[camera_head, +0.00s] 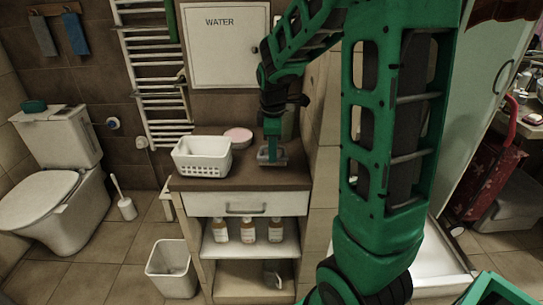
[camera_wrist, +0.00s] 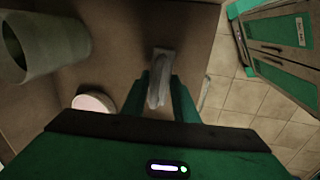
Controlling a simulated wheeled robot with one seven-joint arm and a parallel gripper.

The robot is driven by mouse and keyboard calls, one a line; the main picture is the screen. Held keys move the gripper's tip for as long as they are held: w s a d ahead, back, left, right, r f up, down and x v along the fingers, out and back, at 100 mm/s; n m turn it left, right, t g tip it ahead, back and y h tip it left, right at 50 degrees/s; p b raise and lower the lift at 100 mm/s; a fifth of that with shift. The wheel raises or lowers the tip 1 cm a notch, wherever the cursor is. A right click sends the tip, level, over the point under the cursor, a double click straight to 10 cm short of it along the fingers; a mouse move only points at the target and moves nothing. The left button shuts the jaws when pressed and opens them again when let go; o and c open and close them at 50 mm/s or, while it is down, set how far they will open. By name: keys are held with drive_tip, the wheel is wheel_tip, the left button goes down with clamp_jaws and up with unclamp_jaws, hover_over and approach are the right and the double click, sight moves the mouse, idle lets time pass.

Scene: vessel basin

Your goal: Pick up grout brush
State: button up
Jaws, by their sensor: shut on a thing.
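The grout brush (camera_wrist: 160,78) shows in the wrist view as a pale, narrow thing between my two green fingers. My gripper (camera_wrist: 158,98) is shut on it, with one finger on each side. In the head view my gripper (camera_head: 271,154) points down over the right part of the brown cabinet top (camera_head: 212,184). The brush there is small and partly hidden by the fingers. I cannot tell whether it still touches the top.
A white basket (camera_head: 203,157) stands left of my gripper, with a round pink thing (camera_head: 238,135) behind it. Several bottles (camera_head: 248,231) stand on the shelf below. A white bin (camera_head: 171,268) stands on the floor at the left. A wall edge rises close at the right.

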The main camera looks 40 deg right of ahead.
wheel_tip(320, 180, up, 2)
drive_tip(key=s+a+r, duration=0.2)
drive_tip(key=a+r, duration=0.5)
drive_tip(key=a, duration=0.4)
drive_tip(key=shift+s+a, duration=0.2)
drive_tip(key=shift+s, duration=0.05)
